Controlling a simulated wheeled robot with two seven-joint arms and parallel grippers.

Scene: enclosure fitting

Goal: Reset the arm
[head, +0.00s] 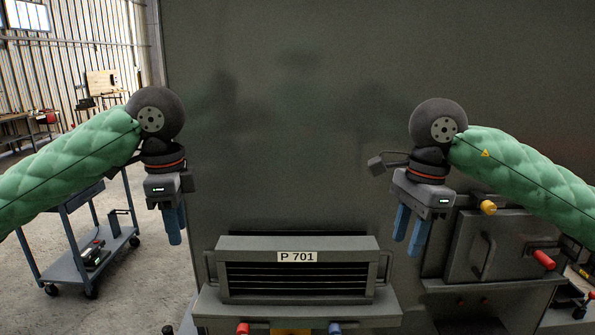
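My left gripper (174,226) hangs at the left, blue fingers pointing down, in front of the enclosure's left edge. Its fingers overlap from this angle, so I cannot tell whether they are apart. My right gripper (411,235) hangs right of centre, fingers also down, with a gap between them and nothing held. Both arms have green padded sleeves and come in from the sides. The grey enclosure panel (290,120) stands behind both grippers. A vented unit labelled P 701 (297,257) sits low between them, apart from both.
A grey box (490,246) with a yellow knob (488,208) and a red handle (543,260) stands by my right gripper. Red (243,329) and blue (335,328) ends show below the vented unit. A blue cart (118,246) stands at left on open floor.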

